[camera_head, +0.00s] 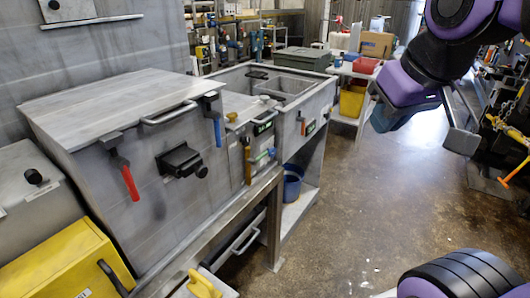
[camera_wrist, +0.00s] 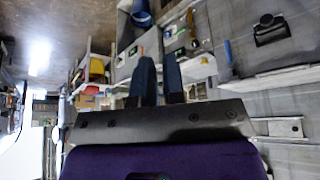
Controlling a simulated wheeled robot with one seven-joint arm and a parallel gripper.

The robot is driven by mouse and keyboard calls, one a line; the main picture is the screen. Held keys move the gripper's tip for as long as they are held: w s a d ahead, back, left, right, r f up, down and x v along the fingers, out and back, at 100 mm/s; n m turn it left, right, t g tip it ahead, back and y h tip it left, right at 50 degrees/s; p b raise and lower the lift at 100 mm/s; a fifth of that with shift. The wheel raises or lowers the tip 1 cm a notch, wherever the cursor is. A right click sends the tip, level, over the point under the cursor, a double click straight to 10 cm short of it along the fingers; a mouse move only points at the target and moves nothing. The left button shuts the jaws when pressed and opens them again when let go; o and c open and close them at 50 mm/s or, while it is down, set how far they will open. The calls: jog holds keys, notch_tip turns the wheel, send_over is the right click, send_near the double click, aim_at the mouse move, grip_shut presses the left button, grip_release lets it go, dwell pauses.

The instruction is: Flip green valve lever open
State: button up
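A small valve with a green-teal lever (camera_head: 264,155) sits low on the front of the grey metal machine, right of the brown-yellow handle. The lever is small here and its exact angle is hard to tell. My gripper (camera_head: 385,118) is up at the right, over the open floor, well apart from the lever. In the wrist view two dark blue fingers (camera_wrist: 160,75) stand side by side with a narrow gap and nothing between them. The wrist view also shows the machine front, where I cannot pick out the lever clearly.
A red lever (camera_head: 130,183) and a blue lever (camera_head: 217,132) hang on the machine front, with a black latch (camera_head: 181,161) between them. A blue bucket (camera_head: 292,185) stands under the sink counter. The floor (camera_head: 345,215) to the right is clear.

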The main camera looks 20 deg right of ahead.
jog(key=w, duration=0.4)
jog(key=w+n, duration=0.1)
jog(key=w, duration=0.3)
jog(key=w+a+n, duration=0.1)
jog(key=w, duration=0.3)
jog(key=shift+f+h, duration=0.3)
jog(key=shift+f, duration=0.05)
grip_shut()
jog(key=w+f+n+y, duration=0.1)
jog(key=w+f+n, duration=0.1)
jog(key=w+f, duration=0.6)
jog(key=w+d+f+n+y, duration=0.1)
jog(key=w+f+y, duration=0.1)
jog(key=w+f, duration=0.7)
jog(key=w+d+f+n+y, duration=0.1)
jog(key=w+f, duration=0.8)
jog(key=w, duration=0.9)
jog(key=shift+w+n+y, duration=0.3)
jog(key=shift+n+y, duration=0.2)
jog(key=shift+n, duration=0.3)
jog(key=shift+d, duration=0.1)
jog(key=x, duration=1)
jog(key=shift+d+f, duration=0.1)
